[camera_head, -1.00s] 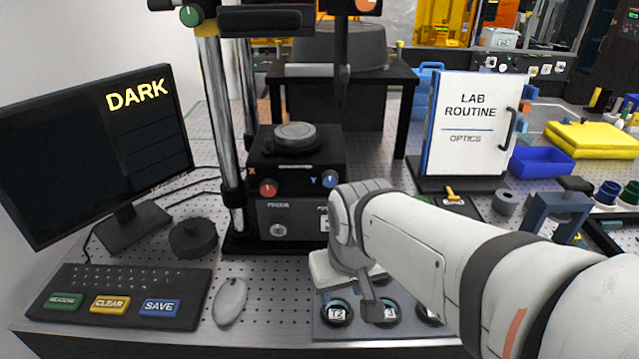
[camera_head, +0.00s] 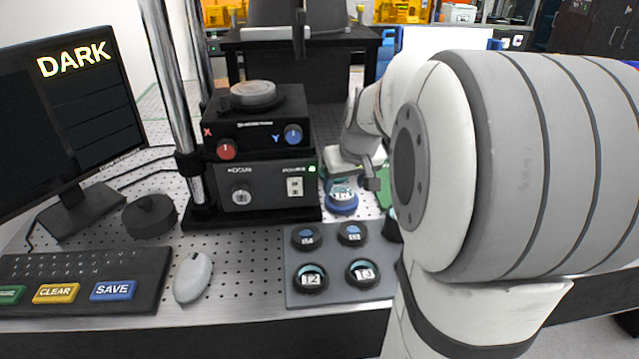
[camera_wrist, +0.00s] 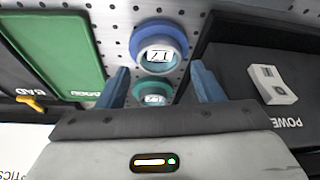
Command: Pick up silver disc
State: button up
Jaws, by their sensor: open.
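A silver-grey round disc (camera_head: 253,94) lies flat on the black stage on top of the instrument box. My gripper (camera_head: 368,172) is off to the right of that box, low over the bench, apart from the silver disc. In the wrist view my open gripper (camera_wrist: 160,88) has its two blue fingers spread. A small teal-rimmed labelled piece (camera_wrist: 152,96) shows between the fingers, partly hidden by my gripper body. A blue-ringed labelled piece (camera_wrist: 157,47) lies just beyond the fingertips; it also shows in the head view (camera_head: 341,204). The silver disc is not in the wrist view.
A grey tray (camera_head: 331,268) with several dark round pieces stands at the front. The instrument box (camera_head: 270,190) stands close beside my gripper. A green bin (camera_wrist: 62,45) is on its other side. Keyboard (camera_head: 85,280), mouse (camera_head: 193,277) and monitor (camera_head: 65,120) are left.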

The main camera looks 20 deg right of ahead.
aim_at(342, 193)
jog(key=x, duration=0.3)
jog(key=shift+s+f, duration=0.1)
jog(key=shift+f, duration=0.1)
jog(key=shift+c, duration=0.2)
jog(key=c, duration=0.7)
